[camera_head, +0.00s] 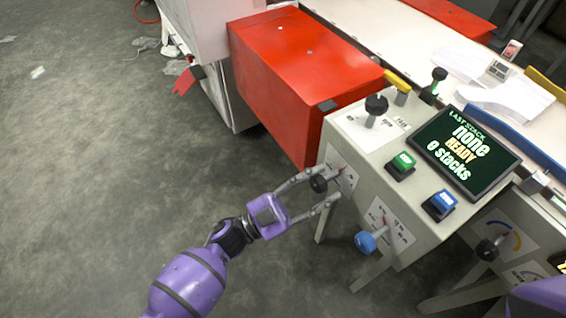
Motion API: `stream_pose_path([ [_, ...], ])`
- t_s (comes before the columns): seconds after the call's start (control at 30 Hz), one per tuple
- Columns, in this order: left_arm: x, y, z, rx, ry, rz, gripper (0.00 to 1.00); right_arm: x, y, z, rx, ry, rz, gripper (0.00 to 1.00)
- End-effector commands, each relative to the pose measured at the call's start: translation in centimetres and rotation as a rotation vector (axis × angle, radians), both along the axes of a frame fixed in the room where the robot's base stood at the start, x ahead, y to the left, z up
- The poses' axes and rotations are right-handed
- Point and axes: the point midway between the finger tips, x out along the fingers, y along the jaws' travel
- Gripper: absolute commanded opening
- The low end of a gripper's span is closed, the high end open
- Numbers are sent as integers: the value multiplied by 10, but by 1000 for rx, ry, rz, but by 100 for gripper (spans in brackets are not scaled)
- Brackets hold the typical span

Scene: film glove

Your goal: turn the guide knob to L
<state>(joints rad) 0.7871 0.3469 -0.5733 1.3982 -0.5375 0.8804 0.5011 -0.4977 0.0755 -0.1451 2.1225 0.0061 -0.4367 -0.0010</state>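A black knob (318,183) sits on the front face of the grey control cabinet, at its left end, with a small white label plate behind it. My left gripper (328,185) is open, with one finger above and one below this knob. I cannot tell whether the fingers touch it. A blue knob (366,242) sits lower right on the same face, on a white label plate (392,226). The lettering on both plates is too small to read, so I cannot tell which knob is the guide knob or where it points. My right gripper is out of view.
The cabinet top carries a black knob (376,104), a green button (402,163), a blue button (440,203) and a screen (462,150) reading "none READY 0 stacks". A red box (295,80) stands behind left. Another black knob (487,250) is at right. Open floor lies left.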

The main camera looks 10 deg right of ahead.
Motion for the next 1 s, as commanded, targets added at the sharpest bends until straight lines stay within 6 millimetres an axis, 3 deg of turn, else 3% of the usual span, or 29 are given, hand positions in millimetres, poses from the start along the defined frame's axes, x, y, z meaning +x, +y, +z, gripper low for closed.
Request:
stream_pose_path([
  [0.13,1,0,1,-1,0,2,42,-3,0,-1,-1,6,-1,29],
  [0.2,1,1,0,0,0,2,42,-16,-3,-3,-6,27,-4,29],
  [0.33,0,10,-4,2,1,3,42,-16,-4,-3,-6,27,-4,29],
  [0.8,-18,93,-36,2,1,2,42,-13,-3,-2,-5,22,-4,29],
  [1.0,-22,109,-42,1,0,2,42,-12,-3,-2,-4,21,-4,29],
])
